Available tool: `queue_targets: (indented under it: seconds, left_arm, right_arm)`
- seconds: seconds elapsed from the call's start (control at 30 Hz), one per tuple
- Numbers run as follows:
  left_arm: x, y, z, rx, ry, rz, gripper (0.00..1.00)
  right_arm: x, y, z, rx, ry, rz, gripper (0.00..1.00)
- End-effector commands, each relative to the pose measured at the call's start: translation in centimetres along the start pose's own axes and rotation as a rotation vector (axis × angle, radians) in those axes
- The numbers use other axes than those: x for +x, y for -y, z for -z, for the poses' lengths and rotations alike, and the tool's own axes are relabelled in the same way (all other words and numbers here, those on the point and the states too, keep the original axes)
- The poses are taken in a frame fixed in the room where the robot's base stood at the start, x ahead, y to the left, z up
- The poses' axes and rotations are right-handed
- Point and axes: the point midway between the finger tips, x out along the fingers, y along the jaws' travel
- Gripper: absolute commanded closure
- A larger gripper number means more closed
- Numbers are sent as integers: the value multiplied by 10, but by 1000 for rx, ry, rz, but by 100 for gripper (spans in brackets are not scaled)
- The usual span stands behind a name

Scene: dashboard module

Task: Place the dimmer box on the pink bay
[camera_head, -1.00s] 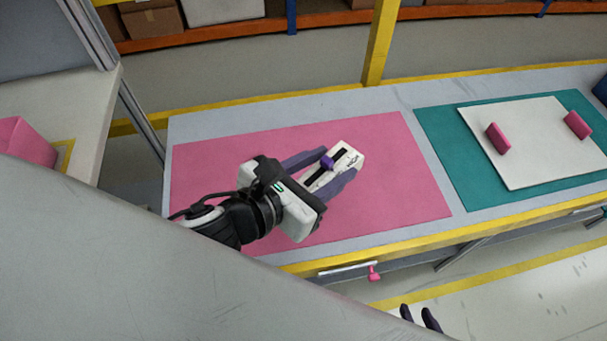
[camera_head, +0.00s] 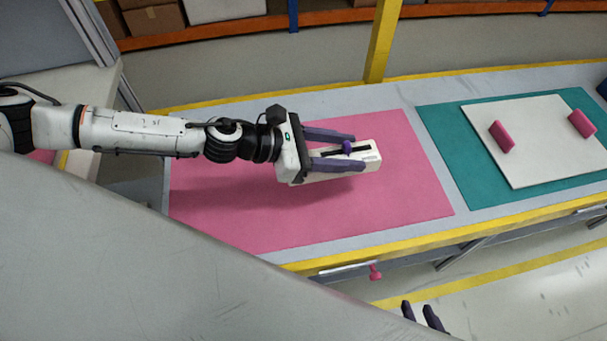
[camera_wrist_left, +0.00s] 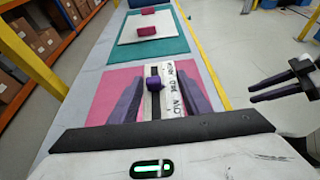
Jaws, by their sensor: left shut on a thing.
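The dimmer box (camera_head: 371,156) is a long white box with a black slot and a purple knob. My left gripper (camera_head: 357,152) is shut on it, with one finger along each long side. The box is over the right part of the pink bay (camera_head: 310,215) and lies nearly crosswise in the head view. I cannot tell how far it is above the mat. In the left wrist view the box (camera_wrist_left: 171,96) runs away between the fingers, lettering on its right side. My right gripper (camera_head: 420,313) is empty, its fingers apart; the left wrist view shows it (camera_wrist_left: 250,91) beside the table.
A teal mat (camera_head: 455,160) to the right carries a white board (camera_head: 540,155) with two pink blocks (camera_head: 502,137) (camera_head: 582,124). A yellow post (camera_head: 383,45) stands behind the table. A pink knob (camera_head: 375,272) shows below the front edge. Most of the pink mat is clear.

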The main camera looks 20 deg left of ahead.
Motion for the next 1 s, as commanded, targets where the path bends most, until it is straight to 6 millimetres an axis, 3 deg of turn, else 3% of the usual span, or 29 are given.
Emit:
queue_targets:
  seconds: [0.1, 0.2, 0.4, 0.8, 1.0]
  left_arm:
    - [-7, -20, 6, 1, 0, 2, 84]
    - [-7, -26, 16, -1, 1, 7, 84]
    - [8, -27, 51, -2, 2, 7, 84]
    - [26, -27, 94, -1, 3, 7, 84]
    - [28, -27, 98, 2, 4, 6, 84]
  right_arm:
    - [0, 0, -3, 0, 4, 0, 70]
    - [3, 0, -7, 1, 5, 0, 70]
    - [13, -1, -18, 1, 8, 0, 70]
    - [21, -2, -26, -3, 14, 1, 70]
    - [20, 0, -23, -4, 9, 3, 70]
